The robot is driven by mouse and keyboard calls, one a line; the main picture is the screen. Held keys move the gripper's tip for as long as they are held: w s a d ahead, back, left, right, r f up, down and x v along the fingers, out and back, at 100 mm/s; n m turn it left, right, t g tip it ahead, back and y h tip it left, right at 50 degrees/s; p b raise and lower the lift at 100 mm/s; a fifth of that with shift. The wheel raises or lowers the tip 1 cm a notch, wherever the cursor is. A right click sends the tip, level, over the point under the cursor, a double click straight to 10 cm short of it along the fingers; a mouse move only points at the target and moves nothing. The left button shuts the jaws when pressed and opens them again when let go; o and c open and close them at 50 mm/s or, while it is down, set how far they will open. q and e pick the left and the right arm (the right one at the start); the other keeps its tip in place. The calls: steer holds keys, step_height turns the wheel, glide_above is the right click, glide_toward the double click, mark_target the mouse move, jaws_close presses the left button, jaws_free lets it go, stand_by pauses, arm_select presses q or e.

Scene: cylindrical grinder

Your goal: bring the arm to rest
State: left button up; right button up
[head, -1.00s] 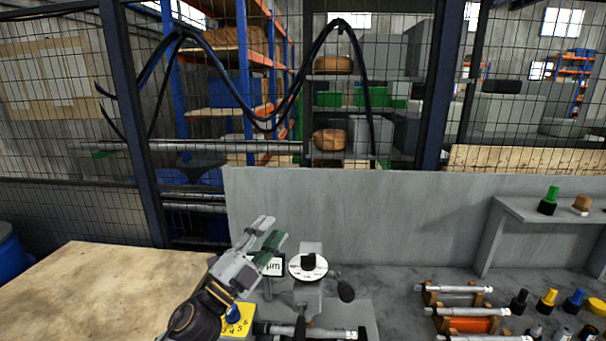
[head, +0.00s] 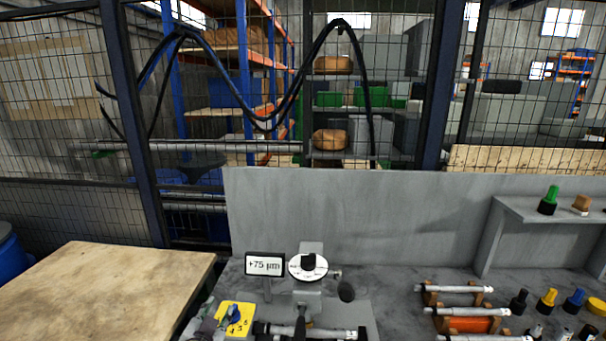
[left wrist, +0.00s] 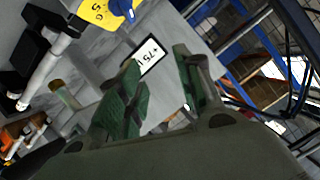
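A small display (head: 264,265) reading +75 µm stands behind the pad, beside a round dial (head: 308,266). The display also shows beyond the fingers in the left wrist view (left wrist: 151,55). My right gripper is not in view.
A grey metal shaft (head: 335,333) lies at the machine's front. Shafts on a rack (head: 465,311) and several coloured bottles (head: 547,300) stand to the right. A bare wooden table (head: 110,290) is at left. A grey panel (head: 360,215) and mesh fence close the back.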

arm_select(q)
steer(key=s+f+n+g+h, duration=0.1)
steer(key=s+f+g, duration=0.5)
steer(key=s, duration=0.4)
steer(key=s+f+n+g, duration=0.2)
steer(key=s+f+g, duration=0.2)
steer(key=s+f, duration=0.6)
steer(key=s+f+g+b, duration=0.1)
steer(key=s+f+b, duration=0.15)
steer(key=f, duration=1.55)
steer(key=s+f+b, duration=0.1)
steer(key=f+b, duration=0.2)
steer(key=f, duration=1.6)
steer(key=s+a+f+b, duration=0.2)
steer(key=s+f, duration=0.9)
steer(key=f, duration=0.1)
steer(key=s+a+f+g+b, duration=0.1)
steer(key=s+a+f+b, duration=0.1)
steer(key=s+f, duration=0.8)
steer(key=shift+s+a+f+m+g, duration=0.3)
steer(key=shift+s+a+f, duration=0.1)
steer(key=shift+f, duration=0.7)
steer(key=shift+d, duration=0.1)
